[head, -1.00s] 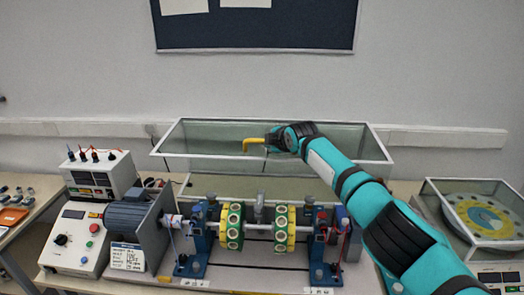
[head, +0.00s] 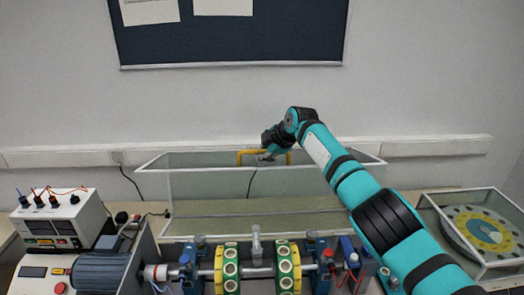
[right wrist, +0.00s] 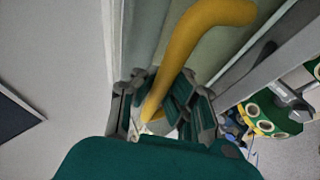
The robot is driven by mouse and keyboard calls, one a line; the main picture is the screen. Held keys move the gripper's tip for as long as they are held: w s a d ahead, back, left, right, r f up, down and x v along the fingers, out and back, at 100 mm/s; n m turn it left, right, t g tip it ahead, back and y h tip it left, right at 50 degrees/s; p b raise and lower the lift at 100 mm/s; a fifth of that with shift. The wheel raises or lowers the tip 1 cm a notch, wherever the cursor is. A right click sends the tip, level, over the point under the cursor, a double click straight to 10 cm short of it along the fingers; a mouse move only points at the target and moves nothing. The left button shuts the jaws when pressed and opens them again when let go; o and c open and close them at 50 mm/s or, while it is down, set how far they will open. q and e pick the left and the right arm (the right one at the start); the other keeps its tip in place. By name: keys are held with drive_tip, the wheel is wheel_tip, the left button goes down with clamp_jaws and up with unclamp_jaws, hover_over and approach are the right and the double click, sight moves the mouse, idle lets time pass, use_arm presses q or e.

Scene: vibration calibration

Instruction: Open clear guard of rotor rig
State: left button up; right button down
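The clear guard (head: 205,232) is a pale-edged transparent box. In the head view it stands swung up and back behind the rotor rig (head: 255,268), whose shaft and green discs are uncovered. Its yellow handle (head: 245,153) shows near the guard's top edge. My right gripper (head: 270,142) is at this handle, overlapping its bar. In the right wrist view the yellow handle (right wrist: 188,45) runs down between the fingers of my right gripper (right wrist: 165,90). Whether the fingers press on it cannot be told. My left gripper is not in view.
A power box (head: 60,228) with leads and a blue motor (head: 105,270) stand at the left. A second clear case (head: 485,240) over a round disc is at the right. A wall rail (head: 430,145) and a dark board (head: 230,35) are behind the guard.

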drive_tip(key=c, duration=2)
unclamp_jaws()
drive_tip(key=shift+a+r, duration=0.1)
drive_tip(key=shift+r, duration=0.6)
drive_tip(key=shift+c, duration=0.2)
drive_tip(key=shift+o, duration=1)
drive_tip(key=o, duration=0.5)
drive_tip(key=shift+s, duration=0.2)
drive_tip(key=shift+c, duration=0.2)
drive_tip(key=shift+o, duration=0.3)
drive_tip(key=shift+f, duration=0.3)
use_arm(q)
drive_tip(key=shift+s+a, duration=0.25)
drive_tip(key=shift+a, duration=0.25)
use_arm(e)
drive_tip(key=shift+f, duration=0.1)
drive_tip(key=shift+s, duration=0.1)
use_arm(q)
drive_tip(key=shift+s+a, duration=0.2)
use_arm(e)
drive_tip(key=v, duration=1.2)
drive_tip(key=shift+r, duration=0.3)
